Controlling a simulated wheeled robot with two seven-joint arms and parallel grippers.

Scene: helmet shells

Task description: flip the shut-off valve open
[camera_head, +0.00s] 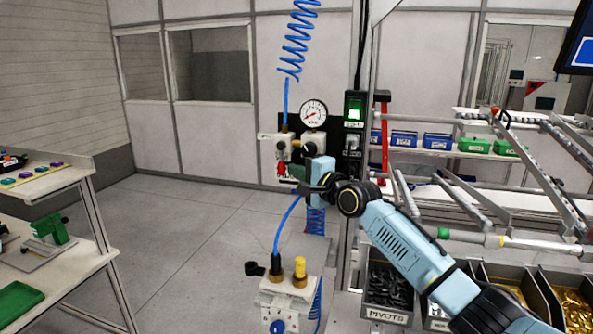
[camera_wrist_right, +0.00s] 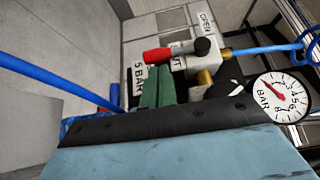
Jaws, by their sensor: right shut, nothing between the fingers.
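The shut-off valve (camera_head: 284,147) is on a panel at the centre of the head view, and its red lever (camera_head: 281,169) points downward. In the wrist view the red lever (camera_wrist_right: 158,54) runs left from a dark round hub (camera_wrist_right: 202,46). An "OPEN" label (camera_wrist_right: 207,22) lies above the hub there. My right gripper (camera_head: 298,187) is just below and right of the lever. Its green fingers (camera_wrist_right: 158,88) are shut and empty, close to the lever; I cannot tell whether they touch it. My left gripper is not in view.
A pressure gauge (camera_head: 313,113) sits right above the valve, and a blue coiled hose (camera_head: 298,40) hangs over it. Parts bins (camera_head: 388,290) and a rail rack are at right; a workbench (camera_head: 60,180) is at left. Open floor lies between.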

